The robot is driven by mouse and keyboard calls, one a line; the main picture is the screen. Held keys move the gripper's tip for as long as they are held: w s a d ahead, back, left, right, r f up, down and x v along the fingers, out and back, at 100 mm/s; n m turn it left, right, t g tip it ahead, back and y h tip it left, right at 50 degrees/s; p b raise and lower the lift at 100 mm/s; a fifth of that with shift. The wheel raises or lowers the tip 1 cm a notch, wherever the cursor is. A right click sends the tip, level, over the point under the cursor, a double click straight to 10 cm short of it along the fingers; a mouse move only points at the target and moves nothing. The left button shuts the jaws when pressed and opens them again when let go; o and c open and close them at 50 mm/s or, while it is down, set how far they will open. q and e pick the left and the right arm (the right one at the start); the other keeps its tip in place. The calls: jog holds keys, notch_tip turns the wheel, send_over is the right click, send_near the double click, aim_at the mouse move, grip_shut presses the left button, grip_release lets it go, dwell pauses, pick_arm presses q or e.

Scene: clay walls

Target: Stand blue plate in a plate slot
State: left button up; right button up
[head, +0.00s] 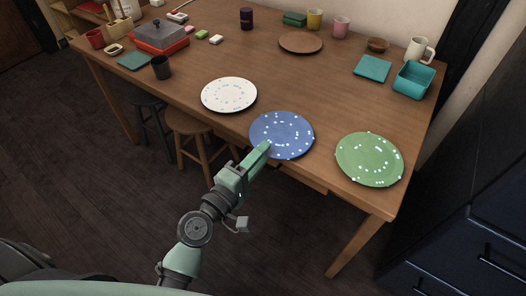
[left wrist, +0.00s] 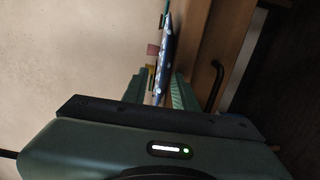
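The blue plate (head: 282,134), speckled with white, lies at the table's near edge between a white plate and a green plate, its near rim reaching past the edge. My left gripper (head: 264,149) is at its near rim. In the left wrist view the blue plate (left wrist: 165,50) shows edge-on, its rim between the two spread fingers (left wrist: 160,92). The fingers look open around it, with gaps showing. My right gripper is not in view. I cannot make out a plate slot for certain.
The white plate (head: 229,95) is left and the green plate (head: 369,159) right on the wooden table (head: 225,60). A brown plate (head: 301,42), a teal bin (head: 412,79) and cups stand farther back. Stools (head: 188,130) stand under the near edge. Mid-table is fairly clear.

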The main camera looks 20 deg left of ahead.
pick_arm(q)
grip_shut()
jog(key=shift+r, duration=0.2)
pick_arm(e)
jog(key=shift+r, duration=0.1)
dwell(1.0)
